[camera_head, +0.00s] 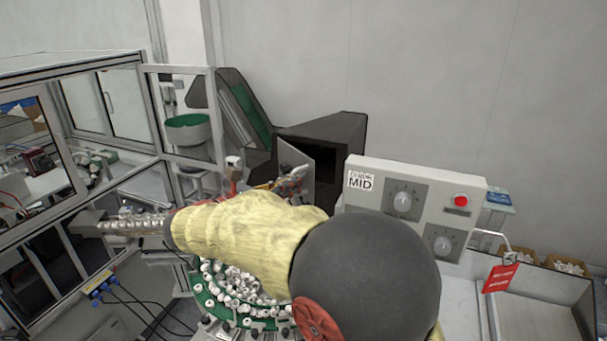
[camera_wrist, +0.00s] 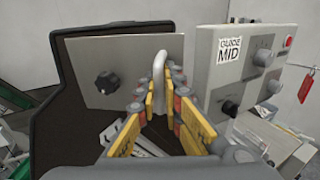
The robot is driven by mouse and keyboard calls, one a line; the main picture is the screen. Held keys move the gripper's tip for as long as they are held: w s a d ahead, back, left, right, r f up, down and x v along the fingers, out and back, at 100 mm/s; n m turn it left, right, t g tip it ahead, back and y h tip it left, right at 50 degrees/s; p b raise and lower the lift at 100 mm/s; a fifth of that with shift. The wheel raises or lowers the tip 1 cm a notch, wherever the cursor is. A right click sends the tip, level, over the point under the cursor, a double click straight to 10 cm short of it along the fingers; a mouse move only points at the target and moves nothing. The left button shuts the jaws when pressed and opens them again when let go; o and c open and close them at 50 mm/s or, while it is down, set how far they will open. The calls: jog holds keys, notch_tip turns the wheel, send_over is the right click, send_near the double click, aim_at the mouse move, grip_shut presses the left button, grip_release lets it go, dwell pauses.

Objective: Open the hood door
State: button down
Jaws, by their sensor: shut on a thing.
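The hood door (camera_wrist: 120,68) is a light grey plate with a black knob (camera_wrist: 107,83) and a pale upright handle (camera_wrist: 159,66) at its right side. In the head view the door (camera_head: 293,158) stands at an angle to the dark hood (camera_head: 348,130), partly open, with the dark inside showing to its right. My gripper (camera_wrist: 160,90) is shut on the handle, with its yellow fingers on either side of it. In the head view my gripper (camera_head: 288,181) is at the door's lower part, small and partly hidden behind my arm.
A control box (camera_head: 415,208) marked MID, with dials and a red button, stands close to the right. A green-rimmed bowl of white caps (camera_head: 235,285) lies below my arm. A framed glass enclosure (camera_head: 95,105) is on the left. A red tag (camera_head: 500,278) hangs at the right.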

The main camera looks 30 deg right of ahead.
jog(key=shift+w+a+r+p, duration=0.2)
jog(key=shift+a, duration=0.35)
jog(key=shift+w+a+r+p, duration=0.15)
jog(key=shift+a+r, duration=0.05)
jog(key=shift+a, duration=0.3)
jog(key=shift+r, duration=0.1)
jog(key=c, duration=2)
grip_release()
jog(key=shift+w, duration=0.2)
jog(key=shift+f+v, duration=0.15)
jog(key=shift+v, duration=1.85)
jog(key=shift+f+v, duration=0.15)
jog(key=shift+v, duration=1.85)
jog(key=shift+f+v, duration=0.15)
jog(key=shift+v, duration=1.85)
jog(key=shift+o, duration=0.4)
